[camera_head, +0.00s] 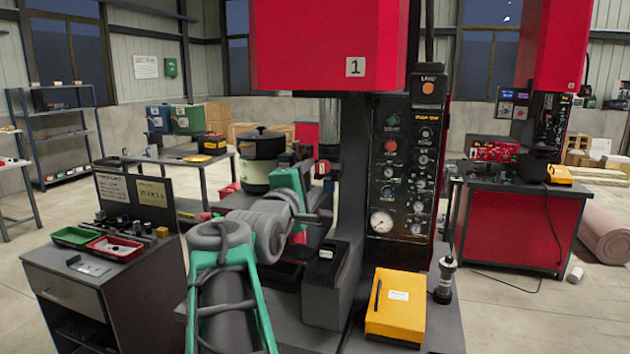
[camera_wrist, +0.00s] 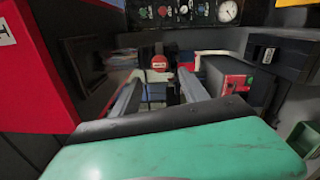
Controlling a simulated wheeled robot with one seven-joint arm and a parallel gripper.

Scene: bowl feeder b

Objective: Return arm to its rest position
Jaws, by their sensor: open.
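My arm reaches from the bottom of the head view up toward the red machine marked 1 (camera_head: 330,40). My gripper (camera_wrist: 158,85) shows in the wrist view with its two grey fingers apart and nothing clearly held between them. A red round part with a pale label (camera_wrist: 159,63) is beyond the fingertips; I cannot tell how far.
A control panel with gauges (camera_head: 405,170) stands right of the arm. A yellow box (camera_head: 396,305) lies on the machine's base. A grey cabinet (camera_head: 100,275) with green and red trays is at left. A second red machine (camera_head: 505,225) stands at right. Open floor lies between.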

